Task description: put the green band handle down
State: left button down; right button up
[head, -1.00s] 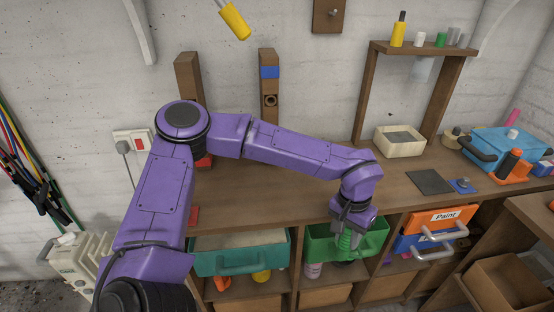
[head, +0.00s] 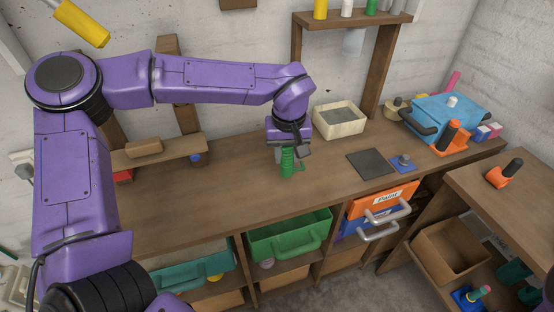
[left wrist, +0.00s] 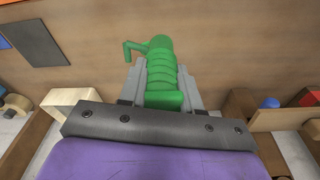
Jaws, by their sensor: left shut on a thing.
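The green band handle (head: 288,165) is a ribbed green cylinder with a small side peg. My left gripper (head: 287,150) is shut on it from above, over the middle of the wooden bench top (head: 215,195). In the left wrist view the green band handle (left wrist: 161,62) sits between the two grey fingers of my left gripper (left wrist: 165,82), its peg pointing left. The handle's lower end is at or close above the bench surface; I cannot tell whether it touches. My right gripper is not in view.
A cream box (head: 339,120), a dark square mat (head: 369,164) and a blue piece with a knob (head: 403,163) lie right of the gripper. A low wooden shelf (head: 160,152) stands left. The green drawer (head: 290,237) is open below. Bench top around the handle is clear.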

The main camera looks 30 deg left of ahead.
pick_arm(q)
jog(key=w+a+f, duration=0.1)
jog(key=a+f, duration=0.1)
jog(key=f, duration=0.1)
jog(key=w+a+f+p, duration=0.1)
jog(key=f, duration=0.2)
jog(key=w+a+f+p, duration=0.1)
jog(key=a+f, duration=0.1)
jog(key=f, duration=0.1)
jog(key=shift+w+a+f, duration=0.25)
jog(key=shift+a, duration=0.1)
jog(key=shift+s, duration=0.25)
jog(key=shift+w+f, duration=0.25)
jog(key=c, duration=0.9)
grip_release()
jog(key=shift+o, duration=0.6)
jog(key=shift+s+r, duration=0.1)
jog(key=shift+s, duration=0.05)
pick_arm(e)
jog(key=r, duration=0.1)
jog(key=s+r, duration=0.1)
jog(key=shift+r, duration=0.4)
